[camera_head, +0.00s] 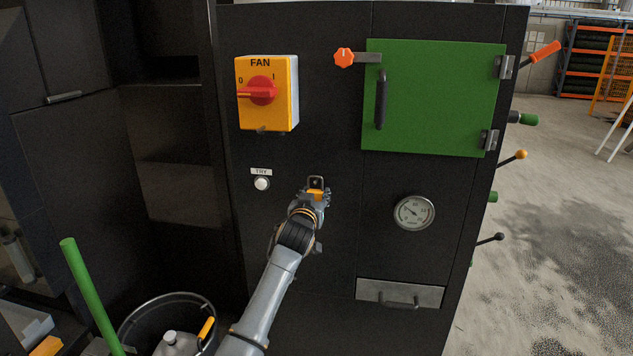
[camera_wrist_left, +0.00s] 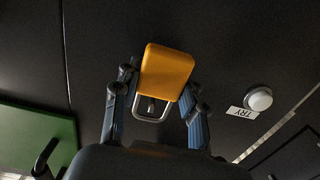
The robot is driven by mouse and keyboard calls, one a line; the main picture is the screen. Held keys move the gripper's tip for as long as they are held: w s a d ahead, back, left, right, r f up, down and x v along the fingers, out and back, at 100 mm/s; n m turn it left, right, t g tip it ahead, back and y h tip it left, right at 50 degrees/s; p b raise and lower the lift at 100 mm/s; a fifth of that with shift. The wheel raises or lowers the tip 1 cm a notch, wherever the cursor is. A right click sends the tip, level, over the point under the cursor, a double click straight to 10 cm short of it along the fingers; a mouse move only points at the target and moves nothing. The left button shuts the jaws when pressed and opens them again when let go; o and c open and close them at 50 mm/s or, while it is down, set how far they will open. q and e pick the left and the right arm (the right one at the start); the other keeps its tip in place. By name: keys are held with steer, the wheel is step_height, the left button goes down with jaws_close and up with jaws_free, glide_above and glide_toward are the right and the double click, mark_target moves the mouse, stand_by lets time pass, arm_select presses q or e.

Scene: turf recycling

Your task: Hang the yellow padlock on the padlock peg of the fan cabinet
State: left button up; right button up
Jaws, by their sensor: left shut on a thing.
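The yellow padlock (camera_wrist_left: 167,72) is between the two fingers of my left gripper (camera_wrist_left: 158,95) in the left wrist view, its metal shackle (camera_wrist_left: 136,112) showing below the body. A small dark piece shows inside the shackle loop; I cannot tell whether it is the peg. In the head view my left gripper (camera_head: 316,194) is shut on the padlock (camera_head: 315,196), in front of the dark cabinet face (camera_head: 335,255). It is right of the TRY button and below the yellow fan switch box (camera_head: 266,92). The padlock peg is not clearly visible. My right gripper is out of view.
The white TRY button (camera_head: 261,184) sits left of my gripper. A green door (camera_head: 435,98) with a dark handle, a round gauge (camera_head: 414,212) and a drawer (camera_head: 400,293) are to the right. A black bin (camera_head: 130,318) and green pole (camera_head: 88,290) stand lower left.

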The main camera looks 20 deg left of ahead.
arm_select(q)
steer(key=shift+w+a+f+b, duration=0.15)
steer(key=shift+w+f+b, duration=0.05)
steer(key=shift+w+b, duration=0.3)
stand_by(0.5)
steer(key=shift+b, duration=0.5)
stand_by(1.2)
steer(key=o, duration=1.1)
steer(key=shift+w, duration=0.1)
steer(key=shift+o, duration=1)
steer(key=shift+w+f, duration=0.25)
steer(key=shift+w+a+f, duration=0.1)
steer(key=shift+w+f, duration=0.15)
steer(key=shift+f, duration=0.05)
steer(key=shift+s, duration=0.1)
